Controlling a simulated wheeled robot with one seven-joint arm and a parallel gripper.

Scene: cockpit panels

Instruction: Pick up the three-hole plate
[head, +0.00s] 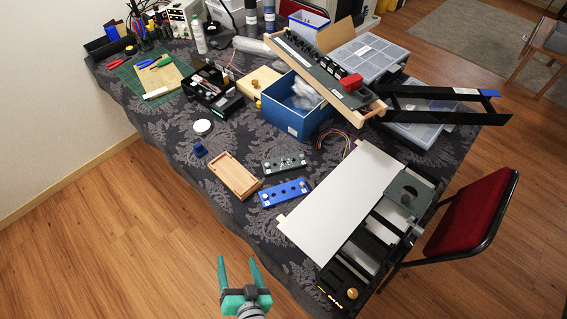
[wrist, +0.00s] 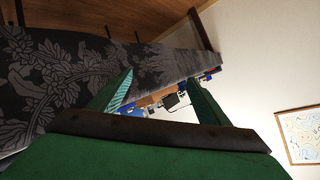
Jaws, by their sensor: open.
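Two long plates with holes lie side by side near the front of the cloth-covered table in the head view. One is a dark grey-green plate (head: 284,163) with pale marks or parts on it. The other is a blue plate (head: 284,192) with dark holes and light ends, just in front of it. I cannot count the holes surely, so I cannot tell which is the three-hole plate. My green gripper (head: 237,264) is open and empty, off the table's front edge, apart from both plates. In the wrist view my gripper (wrist: 160,79) points along the table edge; neither plate is clear there.
A wooden tray (head: 222,181) lies left of the plates and a white panel (head: 340,190) right of them. A blue box (head: 281,116) and a tilted rack (head: 310,67) stand behind. A red chair (head: 474,211) is at the right. The floor at front left is clear.

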